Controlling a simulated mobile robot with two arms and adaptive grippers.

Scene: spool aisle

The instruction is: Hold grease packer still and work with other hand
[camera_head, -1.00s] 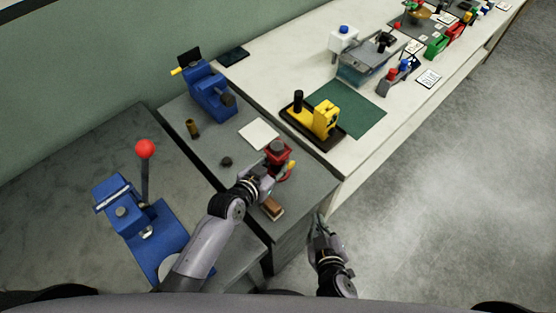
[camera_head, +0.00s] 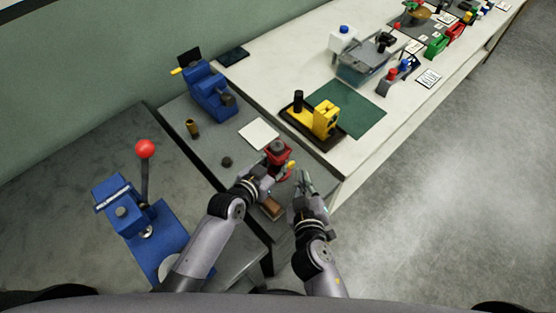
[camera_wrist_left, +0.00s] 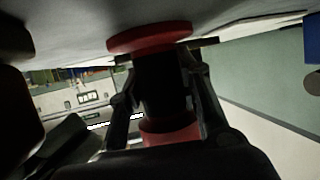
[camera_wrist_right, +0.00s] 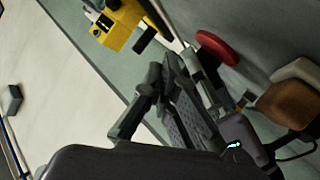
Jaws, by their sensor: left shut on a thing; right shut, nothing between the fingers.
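The grease packer (camera_head: 278,148), red with a dark top, stands on the grey bench. In the left wrist view its red flanges and dark middle (camera_wrist_left: 160,85) show between my left fingers. My left gripper (camera_head: 266,176) is shut on it from the near side. My right gripper (camera_head: 304,182) is shut and empty, a little right of and nearer than the packer, apart from it in the head view. In the right wrist view the right fingers (camera_wrist_right: 172,78) are close to a red round part (camera_wrist_right: 217,47), likely the packer's flange.
A brown block (camera_head: 271,208) lies near the bench's front edge, close to both grippers. A white sheet (camera_head: 259,134), a dark round piece (camera_head: 226,162) and a blue vise-like tool (camera_head: 208,92) are behind. A yellow device (camera_head: 326,118) sits on the white table.

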